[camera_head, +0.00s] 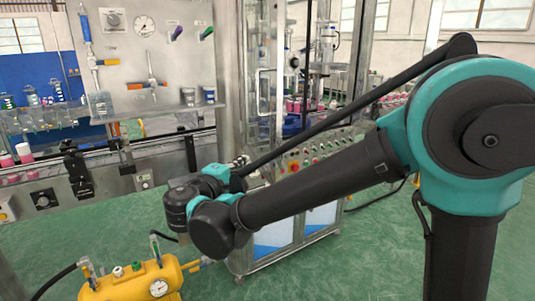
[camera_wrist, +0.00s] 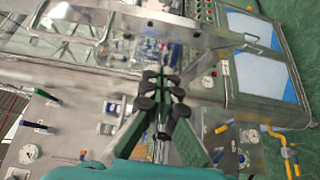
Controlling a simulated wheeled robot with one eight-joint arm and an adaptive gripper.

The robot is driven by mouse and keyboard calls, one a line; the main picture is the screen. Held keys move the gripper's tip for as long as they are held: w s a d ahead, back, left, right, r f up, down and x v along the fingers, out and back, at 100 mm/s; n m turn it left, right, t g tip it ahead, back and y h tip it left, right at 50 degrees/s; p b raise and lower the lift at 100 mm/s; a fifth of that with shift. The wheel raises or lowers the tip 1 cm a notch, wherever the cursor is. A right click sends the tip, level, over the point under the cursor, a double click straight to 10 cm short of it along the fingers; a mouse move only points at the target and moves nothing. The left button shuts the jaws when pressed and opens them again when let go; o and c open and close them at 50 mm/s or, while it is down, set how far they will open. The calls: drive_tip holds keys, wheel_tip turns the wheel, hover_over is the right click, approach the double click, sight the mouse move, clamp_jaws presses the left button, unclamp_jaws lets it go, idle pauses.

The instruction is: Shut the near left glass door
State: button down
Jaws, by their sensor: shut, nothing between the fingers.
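In the head view a glass door (camera_head: 265,95) with a metal frame and an upright bar handle stands at the machine's corner, right of the grey panel. I cannot tell how far it stands open. In the wrist view, tilted, a metal frame with clear glass (camera_wrist: 115,18) crosses the top, beyond my fingertips. My gripper (camera_wrist: 161,78) is shut and empty, its dark fingertips together. In the head view my gripper (camera_head: 241,161) is small and low, beside the foot of the door. Whether it touches the door is unclear.
A cabinet with a button panel (camera_head: 318,152) stands below and right of the door. A grey panel (camera_head: 165,60) with gauges and tools is at left. A yellow air tank (camera_head: 135,284) lies front left.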

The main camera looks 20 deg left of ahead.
approach(271, 144)
drive_tip(key=w, duration=0.4)
drive_tip(key=shift+w+d+r, duration=0.1)
drive_tip(key=shift+w+d, duration=0.3)
drive_tip(key=shift+w, duration=0.35)
